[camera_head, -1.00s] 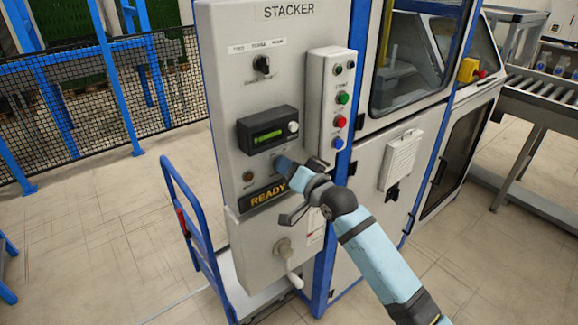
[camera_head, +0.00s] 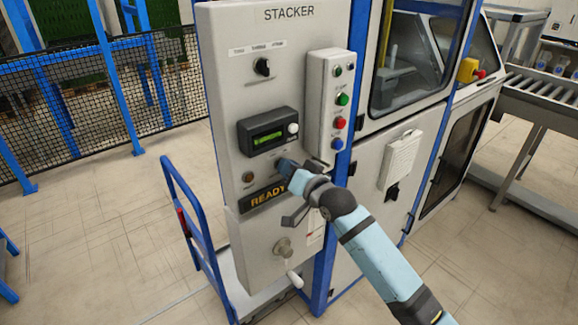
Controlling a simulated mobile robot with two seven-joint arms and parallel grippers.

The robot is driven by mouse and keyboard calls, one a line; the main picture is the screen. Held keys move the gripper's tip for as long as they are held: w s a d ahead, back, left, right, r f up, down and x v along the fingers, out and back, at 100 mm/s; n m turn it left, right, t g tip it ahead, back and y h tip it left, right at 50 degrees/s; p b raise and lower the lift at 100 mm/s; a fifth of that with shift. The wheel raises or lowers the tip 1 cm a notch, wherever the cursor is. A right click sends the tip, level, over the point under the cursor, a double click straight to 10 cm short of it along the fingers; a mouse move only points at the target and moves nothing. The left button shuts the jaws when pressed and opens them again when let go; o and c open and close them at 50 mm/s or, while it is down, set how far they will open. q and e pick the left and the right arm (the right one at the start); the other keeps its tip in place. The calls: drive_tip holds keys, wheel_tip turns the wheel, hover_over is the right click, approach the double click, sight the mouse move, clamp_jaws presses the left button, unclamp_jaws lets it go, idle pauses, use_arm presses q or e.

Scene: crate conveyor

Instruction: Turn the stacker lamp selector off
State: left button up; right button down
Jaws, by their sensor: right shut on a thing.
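The grey stacker panel (camera_head: 228,100) faces me, with "STACKER" printed at the top. My right gripper (camera_head: 285,166) reaches in from the lower right and is shut at the panel face, below the display box and above the READY sign. The lamp selector it grips is hidden behind the fingers, so its setting cannot be read. A small round amber-brown lamp (camera_head: 248,178) is left of the gripper and looks unlit. My left gripper is not in view.
A black selector knob (camera_head: 262,67), a display box (camera_head: 268,131) and a button box (camera_head: 331,105) are above the gripper. The READY sign (camera_head: 263,196) and a crank handle (camera_head: 287,262) are below. A blue trolley (camera_head: 190,220) stands left.

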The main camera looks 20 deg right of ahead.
drive_tip(key=shift+s+a+n+p, duration=0.15)
drive_tip(key=shift+n+p, duration=1.15)
drive_tip(key=shift+n, duration=2.25)
drive_tip(key=shift+w+a+n+p, duration=0.1)
drive_tip(key=shift+n+p, duration=1.2)
drive_tip(key=shift+n, duration=2.25)
drive_tip(key=c, duration=1.2)
unclamp_jaws()
drive_tip(key=b+v, duration=0.2)
drive_tip(key=v, duration=1.2)
drive_tip(key=shift+r+b, duration=0.1)
drive_tip(key=shift+b, duration=0.2)
